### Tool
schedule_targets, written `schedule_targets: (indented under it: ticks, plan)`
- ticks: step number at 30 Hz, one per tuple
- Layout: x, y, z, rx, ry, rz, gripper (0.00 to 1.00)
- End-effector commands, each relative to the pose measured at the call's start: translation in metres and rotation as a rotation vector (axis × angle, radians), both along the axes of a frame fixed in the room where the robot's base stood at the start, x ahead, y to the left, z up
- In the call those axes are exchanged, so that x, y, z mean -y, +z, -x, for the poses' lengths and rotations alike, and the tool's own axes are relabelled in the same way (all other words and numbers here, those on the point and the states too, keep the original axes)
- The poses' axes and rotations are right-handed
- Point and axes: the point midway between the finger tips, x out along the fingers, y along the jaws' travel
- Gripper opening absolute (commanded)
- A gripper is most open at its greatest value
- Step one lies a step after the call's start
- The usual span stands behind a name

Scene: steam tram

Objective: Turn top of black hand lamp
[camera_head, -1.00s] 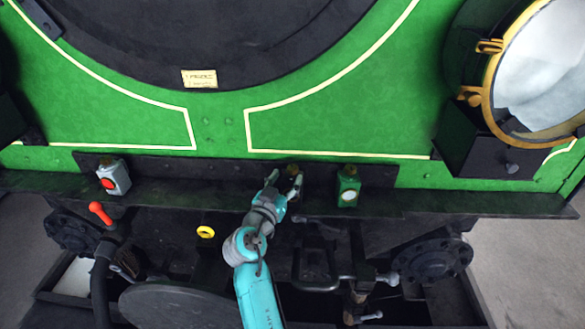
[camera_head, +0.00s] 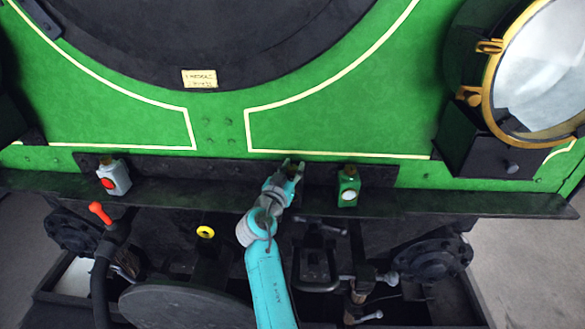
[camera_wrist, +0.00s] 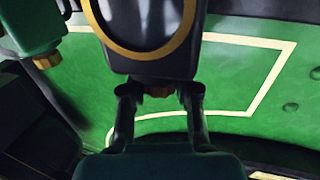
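The black hand lamp (camera_wrist: 150,66) fills the upper middle of the wrist view, with a gold ring around its dark lens. It appears upside down there, its small brown top (camera_wrist: 158,91) pointing towards my gripper (camera_wrist: 160,98). The two fingers stand apart on either side of the top, with gaps between them and it; contact cannot be made out. In the head view my gripper (camera_head: 291,166) is over the lamp's place on the dark ledge and hides most of the lamp.
A green lamp (camera_head: 348,187) stands right of my gripper, and a grey lamp with a red lens (camera_head: 114,178) stands far left on the ledge (camera_head: 440,203). The green tram front (camera_head: 215,130) rises close behind. A large brass-rimmed headlamp (camera_head: 488,100) is at upper right.

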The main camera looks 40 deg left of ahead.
Motion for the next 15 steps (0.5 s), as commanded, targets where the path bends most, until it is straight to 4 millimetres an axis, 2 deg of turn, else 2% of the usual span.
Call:
schedule_targets:
  ticks: [8, 15]
  plan:
    - [-0.0007, 0.0001, 0.0003, 0.000, -0.025, 0.000, 0.00]
    - [-0.0020, 0.0009, 0.0006, 0.000, -0.143, 0.001, 0.00]
